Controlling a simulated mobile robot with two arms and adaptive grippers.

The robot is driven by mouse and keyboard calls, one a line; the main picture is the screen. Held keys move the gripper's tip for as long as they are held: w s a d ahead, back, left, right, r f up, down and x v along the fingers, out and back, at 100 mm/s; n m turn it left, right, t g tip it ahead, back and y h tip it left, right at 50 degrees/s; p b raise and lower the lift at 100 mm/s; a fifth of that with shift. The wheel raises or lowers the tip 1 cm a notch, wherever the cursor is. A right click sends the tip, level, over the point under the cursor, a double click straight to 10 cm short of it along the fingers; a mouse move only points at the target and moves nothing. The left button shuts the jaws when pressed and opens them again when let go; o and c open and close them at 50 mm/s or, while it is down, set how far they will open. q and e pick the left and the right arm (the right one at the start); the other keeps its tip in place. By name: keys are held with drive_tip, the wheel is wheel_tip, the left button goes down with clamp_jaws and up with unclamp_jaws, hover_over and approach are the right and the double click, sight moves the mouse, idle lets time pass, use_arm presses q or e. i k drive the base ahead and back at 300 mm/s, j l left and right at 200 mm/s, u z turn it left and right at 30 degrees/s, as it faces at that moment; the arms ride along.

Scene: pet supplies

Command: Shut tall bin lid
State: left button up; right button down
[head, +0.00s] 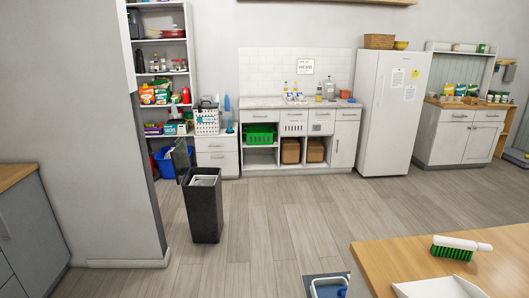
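The tall bin (205,212) is a dark, upright bin standing on the wooden floor, left of the middle in the head view. Its lid (182,159) is raised and stands nearly upright at the bin's back left side. A light liner or contents shows in the open top. Neither of my grippers shows in the head view.
A wall end (100,140) stands left of the bin. Behind are shelves, a blue tub (165,160) and a counter (290,103). A white fridge (393,110) stands right. A wooden table (440,260) with a green brush (458,247) is at front right. The middle floor is clear.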

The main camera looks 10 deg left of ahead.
sight(180, 154)
drive_tip(key=i+j+u, duration=0.4)
drive_tip(key=i, duration=0.4)
drive_tip(key=i+u, duration=0.45)
drive_tip(key=i, duration=1.2)
drive_tip(key=i+u, duration=0.15)
drive_tip(key=i, duration=0.7)
